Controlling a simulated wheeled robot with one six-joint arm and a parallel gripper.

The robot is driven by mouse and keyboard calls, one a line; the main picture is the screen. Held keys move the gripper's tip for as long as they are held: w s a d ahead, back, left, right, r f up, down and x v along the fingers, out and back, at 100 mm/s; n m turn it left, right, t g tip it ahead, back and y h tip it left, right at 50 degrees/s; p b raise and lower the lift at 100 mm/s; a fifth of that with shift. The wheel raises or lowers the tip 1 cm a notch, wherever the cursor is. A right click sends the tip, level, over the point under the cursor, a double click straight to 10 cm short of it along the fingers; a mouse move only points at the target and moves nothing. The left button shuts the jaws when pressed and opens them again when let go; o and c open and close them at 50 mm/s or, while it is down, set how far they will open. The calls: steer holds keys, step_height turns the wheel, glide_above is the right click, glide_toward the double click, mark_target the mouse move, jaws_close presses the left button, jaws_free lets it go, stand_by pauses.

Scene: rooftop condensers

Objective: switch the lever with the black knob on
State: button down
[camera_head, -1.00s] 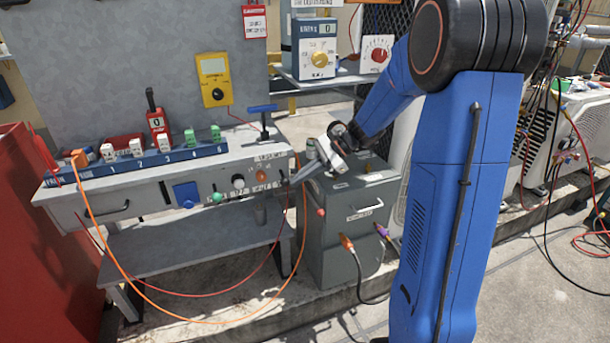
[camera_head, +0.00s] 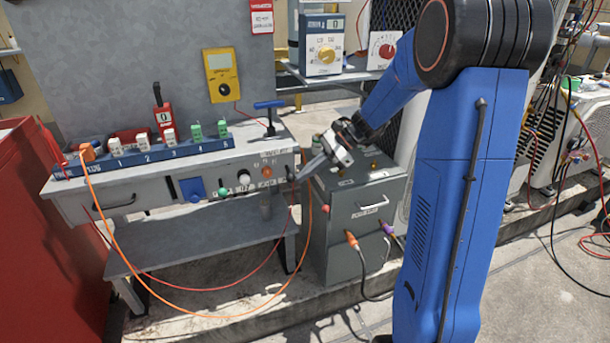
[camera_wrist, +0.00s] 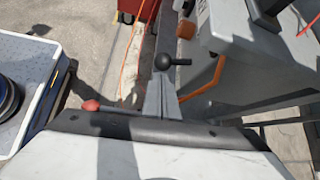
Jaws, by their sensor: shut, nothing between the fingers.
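The black knob (camera_wrist: 165,62) shows in the wrist view as a round ball, with a short dark stem running right toward the grey bench panel. In the head view a small dark knob (camera_head: 290,174) sits at the right end of the bench front, beside my fingertips. My gripper (camera_head: 302,176) comes in from the right, with its fingers shut and empty. In the wrist view the shut grey fingers (camera_wrist: 162,82) point up at the knob, their tips just below it. I cannot tell whether they touch it. The lever's on and off marks are not readable.
A grey cabinet (camera_head: 345,225) stands right of the bench, under my gripper. Orange and red cables loop in front.

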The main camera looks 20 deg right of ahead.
mark_target(294, 176)
steer(key=shift+r, duration=0.15)
step_height(294, 176, up, 2)
steer(key=m+g, duration=0.2)
steer(key=g, duration=0.1)
steer(key=shift+r+g, duration=0.25)
steer(key=shift+g, duration=0.05)
steer(key=shift+w+r, duration=0.1)
steer(key=shift+r, duration=0.15)
stand_by(0.8)
steer(key=shift+r, duration=0.75)
steer(key=shift+w+r, duration=0.1)
